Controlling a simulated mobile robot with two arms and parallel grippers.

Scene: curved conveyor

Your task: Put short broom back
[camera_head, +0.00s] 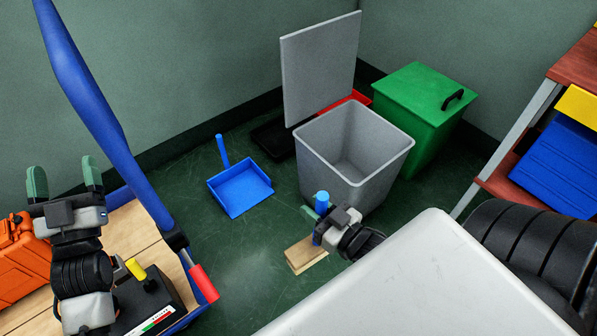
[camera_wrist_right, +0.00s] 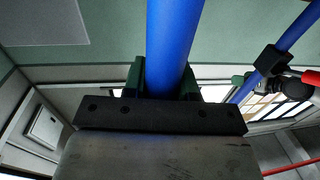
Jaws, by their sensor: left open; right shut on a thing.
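The short broom has a blue handle (camera_head: 322,200) and a pale tan head (camera_head: 303,254). My right gripper (camera_head: 320,218) is shut on the handle, which stands roughly upright in the head view. The head is low, at or just above the green floor; I cannot tell if it touches. In the right wrist view the blue handle (camera_wrist_right: 173,45) runs between the green fingers of my right gripper (camera_wrist_right: 165,80). A blue dustpan (camera_head: 240,188) with an upright handle lies on the floor to the left of the broom. My left gripper (camera_head: 65,180) is open and empty at the left.
An open grey bin (camera_head: 352,165) with its lid raised stands just behind the broom. A green lidded bin (camera_head: 425,115) is to its right. A cart with a blue bar (camera_head: 105,125) and an orange case (camera_head: 20,262) is at left. A shelf (camera_head: 490,185) stands at right.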

